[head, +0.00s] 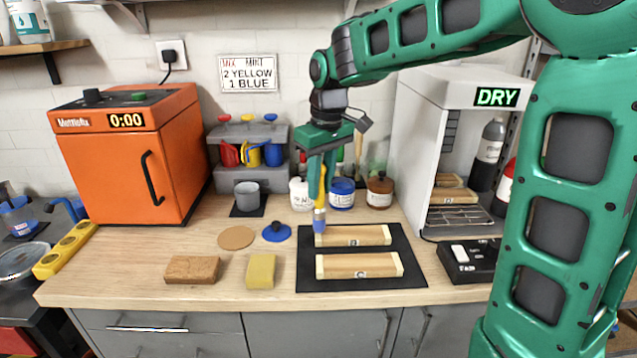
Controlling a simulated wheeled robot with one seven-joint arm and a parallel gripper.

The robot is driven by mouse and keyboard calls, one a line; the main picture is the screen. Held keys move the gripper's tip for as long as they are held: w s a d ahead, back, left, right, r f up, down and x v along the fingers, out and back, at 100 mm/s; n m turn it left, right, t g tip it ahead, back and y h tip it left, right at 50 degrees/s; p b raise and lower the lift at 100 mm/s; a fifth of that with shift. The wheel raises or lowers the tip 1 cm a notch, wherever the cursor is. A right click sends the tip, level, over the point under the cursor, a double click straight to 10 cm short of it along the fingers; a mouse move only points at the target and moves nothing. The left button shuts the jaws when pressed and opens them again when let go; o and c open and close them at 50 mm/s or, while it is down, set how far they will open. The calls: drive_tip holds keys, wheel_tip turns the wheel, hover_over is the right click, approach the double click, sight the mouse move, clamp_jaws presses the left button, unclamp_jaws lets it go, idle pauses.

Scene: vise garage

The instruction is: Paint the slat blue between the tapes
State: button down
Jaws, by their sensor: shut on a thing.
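My gripper (317,190) is shut on a brush with a yellow handle (323,176) and holds it upright, head down. The brush's lower part (319,223) looks blue and is at the left end of the slat marked B (365,235); I cannot tell whether it touches. Slat B and the slat marked C (350,265) lie parallel on a black mat (408,277). Both look bare wood in the middle, with paler ends. An uncapped-looking blue paint jar (342,197) stands behind, and a blue lid (277,233) lies left of the mat.
A brown block (192,270) and a yellow sponge (261,271) lie at the front. An orange oven (130,150) and a white DRY cabinet (420,130) flank the bench.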

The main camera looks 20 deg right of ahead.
drive_tip(key=shift+f, duration=0.45)
